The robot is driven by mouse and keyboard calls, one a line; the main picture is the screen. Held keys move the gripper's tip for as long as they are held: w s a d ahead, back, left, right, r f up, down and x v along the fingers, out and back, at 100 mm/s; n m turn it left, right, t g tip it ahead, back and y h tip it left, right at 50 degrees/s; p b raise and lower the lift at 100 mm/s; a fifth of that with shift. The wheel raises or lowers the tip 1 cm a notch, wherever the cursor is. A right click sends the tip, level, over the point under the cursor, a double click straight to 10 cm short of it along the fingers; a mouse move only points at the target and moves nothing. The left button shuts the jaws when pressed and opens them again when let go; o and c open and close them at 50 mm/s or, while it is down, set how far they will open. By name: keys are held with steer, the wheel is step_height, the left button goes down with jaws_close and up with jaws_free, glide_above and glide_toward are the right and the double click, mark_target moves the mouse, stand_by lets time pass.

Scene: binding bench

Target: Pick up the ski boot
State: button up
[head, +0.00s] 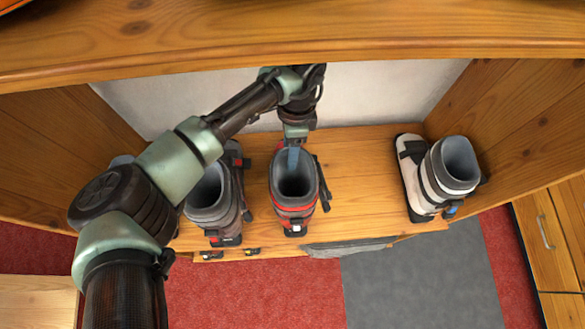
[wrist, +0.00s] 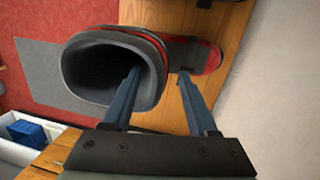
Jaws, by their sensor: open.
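A grey ski boot with red trim (head: 295,208) stands upright in the middle of the wooden bench, its open cuff facing up. My gripper (head: 292,160) points down at the back of this cuff, open. In the wrist view the boot's dark opening (wrist: 105,70) is below my gripper (wrist: 160,73). One blue finger reaches over or into the opening and the other is outside the cuff, with the cuff wall between them. Contact cannot be told. A grey-black boot (head: 212,205) stands to its left, partly hidden by my arm. A white and grey boot (head: 440,178) stands at the right.
The boots stand on the wooden bench (head: 370,175), under a wooden ledge (head: 300,45) and between wooden side panels. The bench is clear between the middle and white boots. A grey mat (head: 420,285) lies on the red floor. A white bin with a blue item (wrist: 27,132) shows in the wrist view.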

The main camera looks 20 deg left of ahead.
steer(key=f, duration=0.3)
steer(key=shift+s+d+f, duration=0.1)
steer(key=shift+s+f, duration=0.1)
steer(key=shift+f, duration=0.1)
steer(key=c, duration=0.9)
jaws_close()
steer(key=shift+s, duration=0.1)
